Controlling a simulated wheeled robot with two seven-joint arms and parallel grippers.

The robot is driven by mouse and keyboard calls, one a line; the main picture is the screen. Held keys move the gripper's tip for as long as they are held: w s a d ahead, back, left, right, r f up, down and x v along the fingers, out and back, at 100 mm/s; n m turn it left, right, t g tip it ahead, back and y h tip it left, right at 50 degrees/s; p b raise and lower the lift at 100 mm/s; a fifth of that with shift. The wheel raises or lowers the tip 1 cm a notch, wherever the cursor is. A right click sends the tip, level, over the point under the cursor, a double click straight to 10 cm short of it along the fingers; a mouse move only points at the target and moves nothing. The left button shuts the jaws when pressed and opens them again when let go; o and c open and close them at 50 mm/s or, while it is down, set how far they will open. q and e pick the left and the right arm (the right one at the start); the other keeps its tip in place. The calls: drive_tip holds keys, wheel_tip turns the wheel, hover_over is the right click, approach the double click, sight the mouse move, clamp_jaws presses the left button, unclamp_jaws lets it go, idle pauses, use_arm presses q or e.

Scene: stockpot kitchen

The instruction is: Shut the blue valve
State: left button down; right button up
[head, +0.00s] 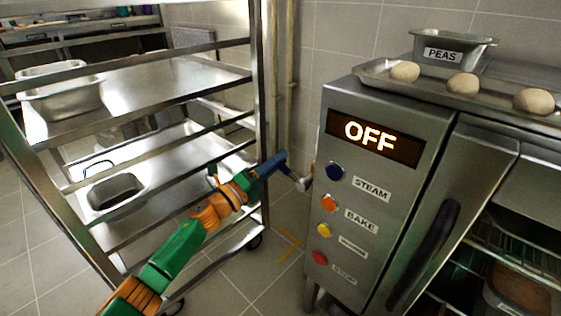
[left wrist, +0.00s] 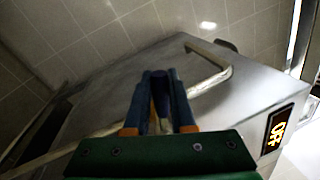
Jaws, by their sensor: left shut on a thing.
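My left gripper (head: 278,161) reaches in from the lower left, with its blue fingers at the gap between the steel rack and the oven. It is shut on the blue valve's handle (head: 288,171), a short dark blue lever that runs down right to a pale metal fitting beside the oven's left side. In the left wrist view the two blue fingers (left wrist: 161,78) are close together, with a pale strip between them. The fingers hide much of the handle, so its exact angle to the pipe cannot be told. My right gripper is not in view.
The oven (head: 390,120) stands close on the right, its display reading OFF, with several coloured buttons. A tray (head: 376,79) of dough balls and a PEAS pan (head: 452,50) sit on top. The steel rack (head: 258,90) stands left. Pale pipes (head: 291,60) run down the wall.

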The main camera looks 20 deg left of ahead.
use_arm(q)
drive_tip(key=shift+w+a+f+n+y, duration=0.1)
drive_tip(key=shift+f+n+y, duration=0.1)
drive_tip(key=shift+f+n, duration=0.7)
drive_tip(key=shift+a+f+n+y, duration=0.15)
drive_tip(key=shift+f+n, duration=0.35)
drive_tip(key=shift+n, duration=0.8)
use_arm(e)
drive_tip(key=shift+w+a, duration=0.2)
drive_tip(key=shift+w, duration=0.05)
use_arm(q)
drive_tip(key=shift+d, duration=0.1)
drive_tip(key=c, duration=1)
unclamp_jaws()
drive_tip(key=shift+c, duration=0.2)
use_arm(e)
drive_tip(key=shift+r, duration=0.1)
use_arm(q)
drive_tip(key=p+v, duration=0.1)
drive_tip(key=v, duration=0.6)
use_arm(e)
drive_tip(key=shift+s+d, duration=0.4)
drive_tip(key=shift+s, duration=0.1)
use_arm(q)
drive_tip(key=shift+f, duration=0.1)
